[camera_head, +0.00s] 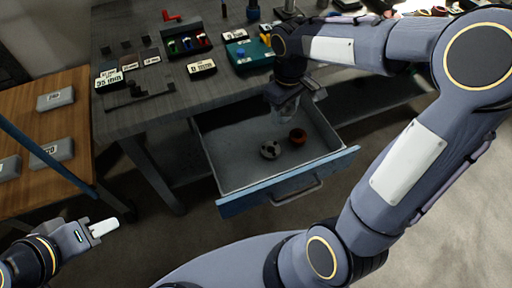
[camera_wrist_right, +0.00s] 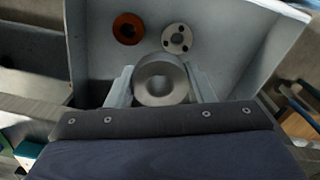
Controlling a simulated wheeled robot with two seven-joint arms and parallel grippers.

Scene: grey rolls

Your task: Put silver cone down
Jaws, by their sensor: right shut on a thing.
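The silver cone (camera_wrist_right: 161,79) shows in the right wrist view as a round metallic piece with a hollow in its end. My right gripper (camera_wrist_right: 160,88) is shut on it, one pale finger at each side. In the head view my right gripper (camera_head: 297,108) is over the back part of the open drawer (camera_head: 228,172); I cannot make out the cone clearly there. My left gripper (camera_head: 103,228) is at the lower left, away from the drawer, with pale fingertips; whether it is open or shut is unclear.
In the drawer lie a white roll with dark spots (camera_head: 270,150) and an orange-brown roll (camera_head: 298,136). Free floor shows around them, mostly at the drawer's left. The grey workbench (camera_head: 150,110) above holds several labelled blocks. A wooden table (camera_head: 72,115) stands at left.

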